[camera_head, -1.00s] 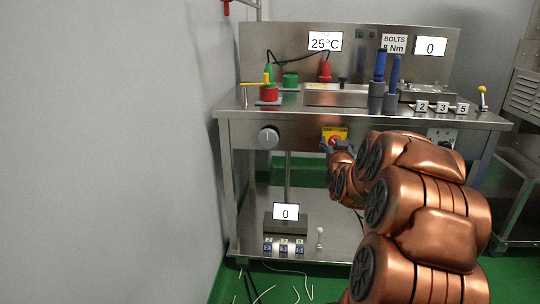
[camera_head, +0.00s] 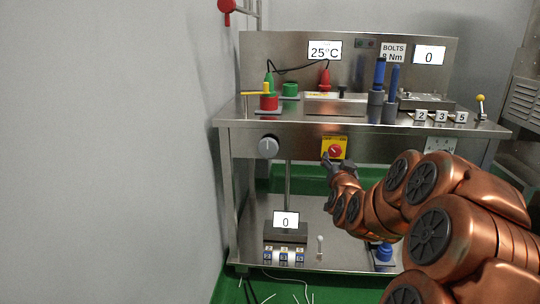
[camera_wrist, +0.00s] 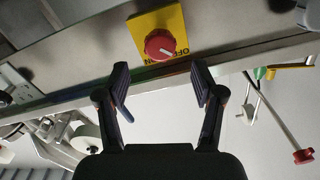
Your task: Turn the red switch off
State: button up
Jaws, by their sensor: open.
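The red switch (camera_head: 335,151) is a round knob on a yellow plate (camera_head: 341,141) on the front panel of the steel bench. In the wrist view the red knob (camera_wrist: 160,44) shows close up, with a white mark and the words ON and OFF on the yellow plate (camera_wrist: 180,22). My gripper (camera_head: 328,160) is just below and left of the knob in the head view. In the wrist view my gripper (camera_wrist: 160,75) is open and empty, its two fingers apart, with the knob beyond the fingertips and between them. I see no contact with the knob.
A grey dial (camera_head: 268,146) sits on the same panel to the left. The steel bench (camera_head: 230,113) carries a red cylinder (camera_head: 269,103), blue-handled tools (camera_head: 379,75) and number blocks. A lower shelf (camera_head: 255,262) holds a display (camera_head: 286,219). A grey wall is on the left.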

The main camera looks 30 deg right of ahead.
jog(key=s+a+r+n+g+y+p, duration=0.1)
jog(key=a+r+n+g+y+p, duration=0.1)
jog(key=a+p, duration=0.8)
jog(key=s+a+r+n+g+y+p, duration=0.2)
jog(key=a+r+y+p, duration=0.4)
jog(key=a, duration=0.9)
jog(key=shift+a+r+n+g+y+p, duration=0.2)
jog(key=shift+n+g+y+p, duration=0.45)
jog(key=shift+n+p, duration=0.85)
jog(key=shift+s+m+p, duration=0.15)
jog(key=shift+m+p, duration=0.2)
jog(key=shift+m, duration=0.05)
jog(key=s+a+f+n+g+y, duration=0.1)
jog(key=s+a+f+g, duration=0.15)
jog(key=s+a, duration=0.3)
jog(key=s+a+f+n+g+y, duration=0.1)
jog(key=s+a+f+n+g, duration=0.1)
jog(key=s+a+g, duration=0.4)
jog(key=s+a+n+g, duration=0.1)
jog(key=s+a+g, duration=0.2)
jog(key=s, duration=1.3)
notch_tip(320, 180, up, 25)
jog(key=s+p, duration=0.2)
jog(key=p, duration=2)
jog(key=shift+d+f+t+p, duration=0.2)
jog(key=shift+t+p, duration=0.1)
jog(key=shift+p, duration=0.1)
